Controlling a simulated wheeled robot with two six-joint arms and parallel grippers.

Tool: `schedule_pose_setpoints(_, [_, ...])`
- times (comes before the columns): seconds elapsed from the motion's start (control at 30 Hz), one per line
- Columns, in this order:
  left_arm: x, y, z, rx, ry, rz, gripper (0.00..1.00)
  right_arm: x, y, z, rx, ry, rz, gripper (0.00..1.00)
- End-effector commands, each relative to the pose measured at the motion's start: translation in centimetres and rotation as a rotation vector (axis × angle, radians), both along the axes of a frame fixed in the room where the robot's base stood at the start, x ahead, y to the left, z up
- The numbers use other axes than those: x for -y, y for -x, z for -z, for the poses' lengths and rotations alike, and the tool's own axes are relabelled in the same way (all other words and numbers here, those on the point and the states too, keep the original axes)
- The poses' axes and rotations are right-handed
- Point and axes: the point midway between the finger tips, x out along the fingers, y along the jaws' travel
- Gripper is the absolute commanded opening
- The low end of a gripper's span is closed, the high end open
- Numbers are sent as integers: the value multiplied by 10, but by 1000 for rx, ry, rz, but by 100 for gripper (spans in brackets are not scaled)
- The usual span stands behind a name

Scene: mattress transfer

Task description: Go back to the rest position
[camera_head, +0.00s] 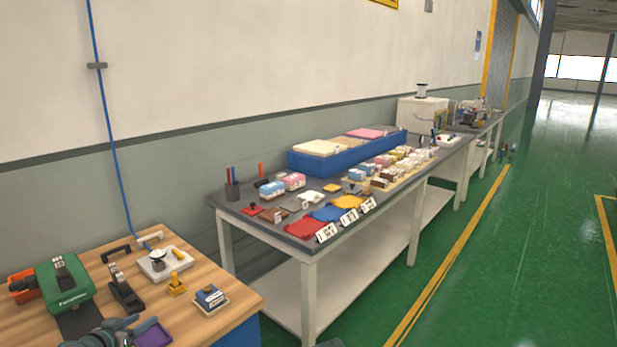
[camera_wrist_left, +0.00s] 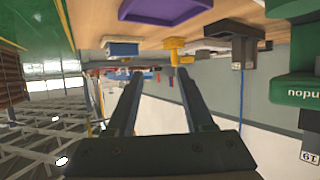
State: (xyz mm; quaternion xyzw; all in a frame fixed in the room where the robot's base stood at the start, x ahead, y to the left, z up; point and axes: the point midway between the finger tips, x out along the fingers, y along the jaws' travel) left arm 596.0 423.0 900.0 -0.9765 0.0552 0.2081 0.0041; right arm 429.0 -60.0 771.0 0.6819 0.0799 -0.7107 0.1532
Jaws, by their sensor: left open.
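My left gripper (camera_head: 112,335) shows at the bottom left in the head view, low over the wooden bench (camera_head: 200,320) and beside the purple tray (camera_head: 153,334). In the left wrist view my left gripper (camera_wrist_left: 160,72) has its two dark fingers apart with nothing between them. That view is upside down, with the bench along the top and the purple tray (camera_wrist_left: 175,8) near its top edge. My right gripper is not seen.
The bench holds a green machine (camera_head: 66,284), a black stand (camera_head: 122,290), a yellow fixture (camera_head: 177,284) and a blue box (camera_head: 209,297). A long grey table (camera_head: 270,233) stands behind, with a blue bin (camera_head: 330,160) and colored cloths. Green floor at right is clear.

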Motion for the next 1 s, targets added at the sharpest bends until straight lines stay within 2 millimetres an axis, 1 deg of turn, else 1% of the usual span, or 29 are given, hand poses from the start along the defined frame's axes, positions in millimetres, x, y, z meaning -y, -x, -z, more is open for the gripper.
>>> schedule_pose_setpoints(0.23, [40, -6, 5, -71, 24, 72, 53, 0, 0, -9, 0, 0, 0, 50])
schedule_pose_setpoints(0.37, [72, -8, 9, -133, 41, 125, 53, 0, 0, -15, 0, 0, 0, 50])
schedule_pose_setpoints(0.47, [103, -7, 13, -198, 53, 173, 53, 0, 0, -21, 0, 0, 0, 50])
schedule_pose_setpoints(0.57, [138, -3, 18, -279, 62, 226, 53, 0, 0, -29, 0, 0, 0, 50])
schedule_pose_setpoints(0.63, [167, 2, 22, -353, 66, 265, 53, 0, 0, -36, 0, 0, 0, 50])
schedule_pose_setpoints(0.67, [181, 6, 24, -389, 65, 282, 53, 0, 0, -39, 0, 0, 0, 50])
schedule_pose_setpoints(0.7, [200, 12, 26, -443, 61, 306, 53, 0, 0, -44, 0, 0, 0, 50])
schedule_pose_setpoints(0.73, [216, 18, 28, -489, 57, 323, 53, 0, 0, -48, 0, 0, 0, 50])
schedule_pose_setpoints(0.8, [250, 34, 33, -601, 36, 355, 53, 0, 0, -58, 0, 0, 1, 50])
schedule_pose_setpoints(0.87, [275, 50, 35, -695, 11, 367, 53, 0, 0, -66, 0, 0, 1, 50])
schedule_pose_setpoints(0.9, [290, 61, 36, -757, -12, 370, 53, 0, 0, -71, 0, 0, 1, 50])
schedule_pose_setpoints(1.0, [319, 90, 36, -897, -81, 355, 53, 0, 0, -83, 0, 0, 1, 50])
